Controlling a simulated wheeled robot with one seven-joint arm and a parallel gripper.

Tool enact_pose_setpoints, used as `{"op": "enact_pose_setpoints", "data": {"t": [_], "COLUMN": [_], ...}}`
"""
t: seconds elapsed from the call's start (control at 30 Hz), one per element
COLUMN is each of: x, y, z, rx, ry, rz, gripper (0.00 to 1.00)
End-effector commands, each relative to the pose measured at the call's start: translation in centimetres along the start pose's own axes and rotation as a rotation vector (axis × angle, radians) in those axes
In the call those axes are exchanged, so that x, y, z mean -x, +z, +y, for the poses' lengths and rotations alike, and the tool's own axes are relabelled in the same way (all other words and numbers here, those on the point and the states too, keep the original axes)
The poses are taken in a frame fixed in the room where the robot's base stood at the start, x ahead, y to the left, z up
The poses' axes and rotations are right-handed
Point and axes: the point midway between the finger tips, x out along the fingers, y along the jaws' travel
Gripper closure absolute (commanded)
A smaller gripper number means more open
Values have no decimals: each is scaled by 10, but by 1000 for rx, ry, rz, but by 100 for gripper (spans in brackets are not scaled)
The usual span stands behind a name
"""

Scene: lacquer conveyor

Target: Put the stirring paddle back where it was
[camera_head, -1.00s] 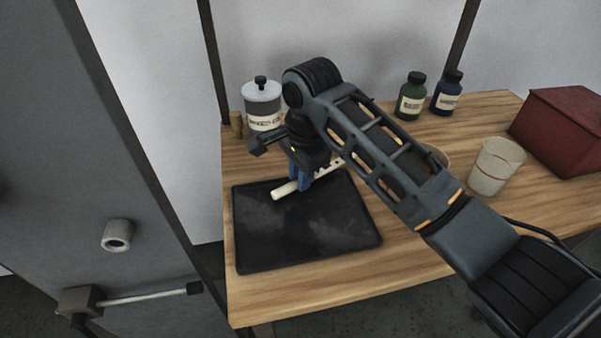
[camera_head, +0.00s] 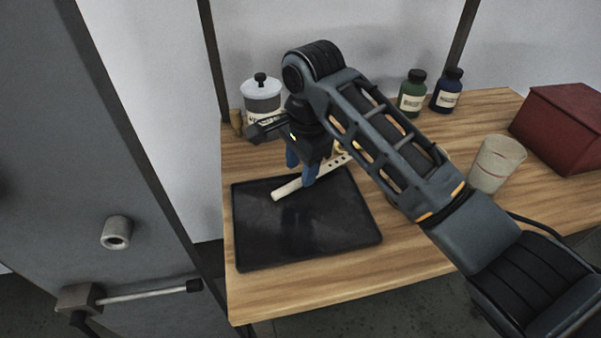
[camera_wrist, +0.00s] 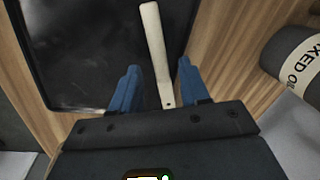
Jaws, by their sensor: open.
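The stirring paddle (camera_head: 287,189) is a pale stick with a row of holes toward one end. It lies on the black tray (camera_head: 250,240), its handle end over the tray's back part. My gripper (camera_head: 302,179) is open above the paddle, with blue fingers on either side of it. In the wrist view the paddle (camera_wrist: 152,45) runs between the two open fingers of my gripper (camera_wrist: 157,85), apart from both. The paddle's holed end is partly hidden behind my gripper and arm in the head view.
A green bottle (camera_head: 412,93) and a blue bottle (camera_head: 447,92) stand at the back. A beige cup (camera_head: 497,163) and a red box (camera_head: 566,130) are at right. Bare wood (camera_head: 400,250) lies right of the tray.

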Motion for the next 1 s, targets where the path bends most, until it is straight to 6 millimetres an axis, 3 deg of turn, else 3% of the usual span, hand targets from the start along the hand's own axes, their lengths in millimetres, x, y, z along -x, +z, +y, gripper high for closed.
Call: {"op": "enact_pose_setpoints", "data": {"t": [0.43, 0.63, 1.0], "x": [91, 101, 100], "y": [-1, 0, 0], "z": [-1, -1, 0], "rx": [1, 1, 0], "ry": [-3, -2, -1], "rz": [2, 0, 0], "gripper": [55, 55, 55]}}
